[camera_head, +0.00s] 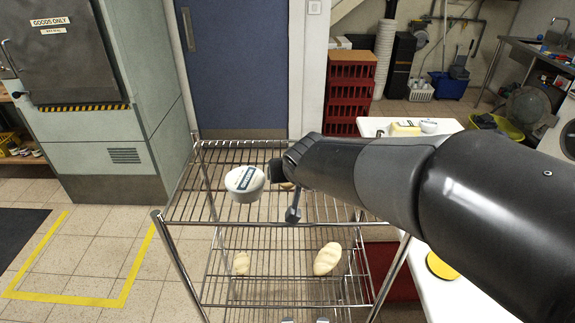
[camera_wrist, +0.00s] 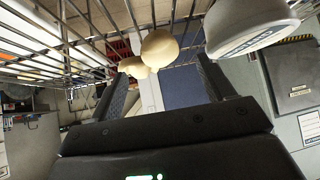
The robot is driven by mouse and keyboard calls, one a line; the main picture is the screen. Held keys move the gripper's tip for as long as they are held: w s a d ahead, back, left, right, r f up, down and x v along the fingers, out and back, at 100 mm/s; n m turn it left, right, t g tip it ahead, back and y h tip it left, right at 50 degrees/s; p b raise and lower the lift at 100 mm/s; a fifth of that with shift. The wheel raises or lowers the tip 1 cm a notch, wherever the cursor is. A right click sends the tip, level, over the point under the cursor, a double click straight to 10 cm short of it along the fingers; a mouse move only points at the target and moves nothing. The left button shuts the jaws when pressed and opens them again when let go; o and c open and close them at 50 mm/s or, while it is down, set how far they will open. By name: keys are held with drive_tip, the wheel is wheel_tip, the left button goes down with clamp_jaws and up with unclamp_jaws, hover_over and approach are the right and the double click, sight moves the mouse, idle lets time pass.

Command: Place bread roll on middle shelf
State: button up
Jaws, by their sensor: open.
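A wire shelf rack (camera_head: 180,212) stands ahead of me. On its top level a pale bread roll (camera_head: 287,185) is mostly hidden behind my gripper (camera_head: 281,171). I cannot tell whether the fingers touch the roll.
A white labelled tub (camera_head: 244,182) stands on the top level, close left of my gripper; it looms large in the wrist view (camera_wrist: 250,24). A white counter (camera_head: 452,290) is at right, red crates (camera_head: 351,90) behind. Floor at left is clear, with yellow tape (camera_head: 70,299).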

drive_tip(key=shift+x, duration=2.7)
drive_tip(key=shift+d, duration=0.1)
drive_tip(key=shift+c, duration=0.2)
drive_tip(key=c, duration=1.1)
drive_tip(key=shift+r, duration=0.1)
